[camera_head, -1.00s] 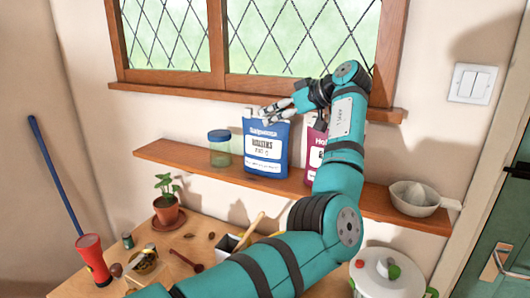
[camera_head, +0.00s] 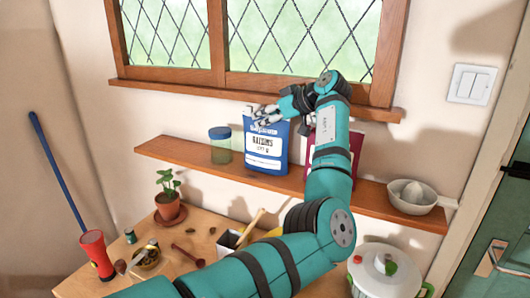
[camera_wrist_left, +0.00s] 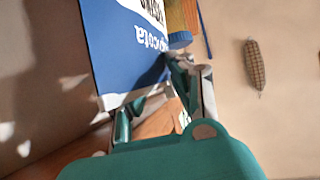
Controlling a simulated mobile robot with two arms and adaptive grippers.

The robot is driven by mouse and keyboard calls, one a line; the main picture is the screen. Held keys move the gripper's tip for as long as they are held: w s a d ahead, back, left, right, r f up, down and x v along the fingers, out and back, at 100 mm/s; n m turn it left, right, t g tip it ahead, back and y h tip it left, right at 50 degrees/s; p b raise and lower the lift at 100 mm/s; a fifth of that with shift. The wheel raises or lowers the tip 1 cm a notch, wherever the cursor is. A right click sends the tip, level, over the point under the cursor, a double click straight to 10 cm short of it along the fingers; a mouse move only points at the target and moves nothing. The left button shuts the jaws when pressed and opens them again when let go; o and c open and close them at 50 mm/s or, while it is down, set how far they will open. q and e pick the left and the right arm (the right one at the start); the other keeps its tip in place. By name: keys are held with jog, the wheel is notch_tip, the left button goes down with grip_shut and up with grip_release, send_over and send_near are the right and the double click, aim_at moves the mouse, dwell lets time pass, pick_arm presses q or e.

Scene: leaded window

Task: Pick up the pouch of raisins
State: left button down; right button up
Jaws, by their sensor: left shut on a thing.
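The pouch of raisins (camera_head: 266,152) is blue with a white label and stands upright at the shelf, below the window. My left gripper (camera_head: 259,115) is shut on its top edge; the fingers cover part of its upper rim. In the left wrist view the pouch (camera_wrist_left: 122,42) shows upside down, with the gripper's fingers (camera_wrist_left: 162,92) close against its top. I cannot tell whether its base still touches the shelf. My right gripper is not in view.
On the wooden shelf (camera_head: 362,200), a glass jar (camera_head: 220,147) stands left of the pouch. A maroon pouch (camera_head: 308,160) is partly hidden behind my left arm. A citrus juicer (camera_head: 411,197) sits at the right end. The window sill (camera_head: 160,91) runs just above.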

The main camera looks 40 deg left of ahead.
pick_arm(q)
jog(key=shift+r, duration=0.15)
dwell(0.4)
jog(key=shift+w+r+b, duration=0.1)
jog(key=shift+r+b, duration=0.35)
jog(key=shift+r, duration=0.1)
jog(key=shift+r+b, duration=0.5)
jog(key=shift+r, duration=0.45)
jog(key=s+d+r+b, duration=0.1)
jog(key=s+d+b, duration=0.6)
jog(key=s+d, duration=0.3)
jog(key=shift+s+d+r, duration=0.25)
jog(key=shift+s+r, duration=0.15)
jog(key=shift+s, duration=0.75)
